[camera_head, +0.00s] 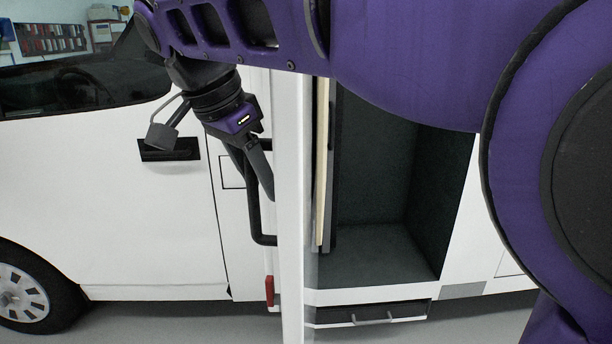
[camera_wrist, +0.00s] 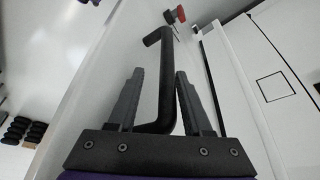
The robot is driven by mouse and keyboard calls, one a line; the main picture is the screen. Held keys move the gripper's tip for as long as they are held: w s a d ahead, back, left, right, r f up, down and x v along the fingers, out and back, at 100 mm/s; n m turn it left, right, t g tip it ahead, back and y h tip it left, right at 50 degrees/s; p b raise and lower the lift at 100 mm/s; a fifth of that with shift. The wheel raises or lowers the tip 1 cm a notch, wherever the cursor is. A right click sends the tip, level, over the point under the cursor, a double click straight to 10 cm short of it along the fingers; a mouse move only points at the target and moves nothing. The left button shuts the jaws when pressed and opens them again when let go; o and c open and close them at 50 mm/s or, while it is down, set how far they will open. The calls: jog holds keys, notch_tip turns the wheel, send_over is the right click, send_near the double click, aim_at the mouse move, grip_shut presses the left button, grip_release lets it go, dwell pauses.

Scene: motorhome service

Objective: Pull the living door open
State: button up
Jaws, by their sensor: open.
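The living door (camera_head: 289,200) of the white motorhome stands swung outward, seen nearly edge-on in the head view. Its white face fills the middle of the wrist view (camera_wrist: 100,85). A black bar handle (camera_head: 262,238) is on the door's left face, and it also shows in the wrist view (camera_wrist: 167,60). My gripper (camera_head: 259,185) is at the handle with its fingers open. In the wrist view my gripper (camera_wrist: 160,72) has one finger on each side of the bar, with gaps showing. My arm hides the door's upper part in the head view.
The dark doorway (camera_head: 385,180) is right of the door, with a step drawer (camera_head: 370,314) below it. A red piece (camera_head: 269,291) sits low by the door. The cab side with its black handle (camera_head: 168,150) is at left. Grey floor runs along the bottom.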

jog(key=v, duration=1.2)
jog(key=shift+p, duration=0.45)
